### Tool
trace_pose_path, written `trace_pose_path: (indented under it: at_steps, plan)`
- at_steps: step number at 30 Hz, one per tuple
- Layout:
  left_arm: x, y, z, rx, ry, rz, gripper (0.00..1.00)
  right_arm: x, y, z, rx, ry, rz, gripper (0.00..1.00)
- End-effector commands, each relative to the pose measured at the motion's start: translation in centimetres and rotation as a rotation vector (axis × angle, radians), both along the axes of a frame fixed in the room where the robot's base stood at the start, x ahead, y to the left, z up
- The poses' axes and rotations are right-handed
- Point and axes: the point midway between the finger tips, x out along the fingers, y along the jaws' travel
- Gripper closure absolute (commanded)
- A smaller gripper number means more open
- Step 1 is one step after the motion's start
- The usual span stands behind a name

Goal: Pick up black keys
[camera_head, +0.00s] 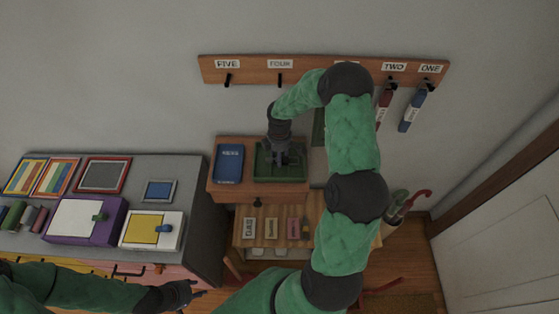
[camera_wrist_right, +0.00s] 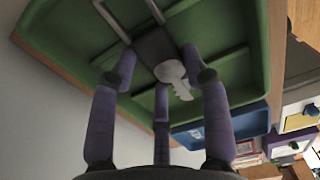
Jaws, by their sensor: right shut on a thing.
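The black keys (camera_wrist_right: 157,50) show in the right wrist view, with a black body and grey metal key parts. They are inside a green tray (camera_wrist_right: 245,30), which also shows in the head view (camera_head: 300,172). My right gripper (camera_head: 281,160) reaches down into the tray. In the right wrist view its purple fingers (camera_wrist_right: 160,85) are closed around the black body. In the head view the gripper hides the keys. My left gripper (camera_head: 197,290) is low in the head view, empty, its fingers apart, away from the tray.
A blue book (camera_head: 229,164) lies left of the tray on a wooden cabinet (camera_head: 218,190). A rack with labelled hooks (camera_head: 300,70) is on the wall behind, with red (camera_head: 384,105) and blue tags (camera_head: 412,110) hanging. A grey-topped unit (camera_head: 190,180) with coloured boxes stands left.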

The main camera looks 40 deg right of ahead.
Motion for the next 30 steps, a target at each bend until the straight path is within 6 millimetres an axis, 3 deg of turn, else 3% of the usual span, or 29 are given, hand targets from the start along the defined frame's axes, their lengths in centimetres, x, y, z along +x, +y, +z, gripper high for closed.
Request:
trace_pose_path:
  at_steps: [11, 17, 27, 30]
  plan:
    - [0.0, 0.0, 0.1, 0.000, 0.000, 0.000, 0.60, 0.0, 0.0, 0.6, 0.000, 0.000, 0.001, 0.74]
    - [0.0, 0.0, 0.4, 0.000, 0.000, 0.000, 0.60, 0.1, 0.0, 3.1, -0.001, -0.003, 0.000, 0.74]
    - [0.0, 0.0, 1.0, 0.000, 0.000, 0.000, 0.60, -3.8, 3.5, 9.5, -0.001, -0.003, 0.003, 0.74]
    - [0.0, 0.0, 1.0, 0.000, 0.000, 0.000, 0.60, -5.6, 5.1, 10.3, -0.001, -0.001, 0.003, 0.74]
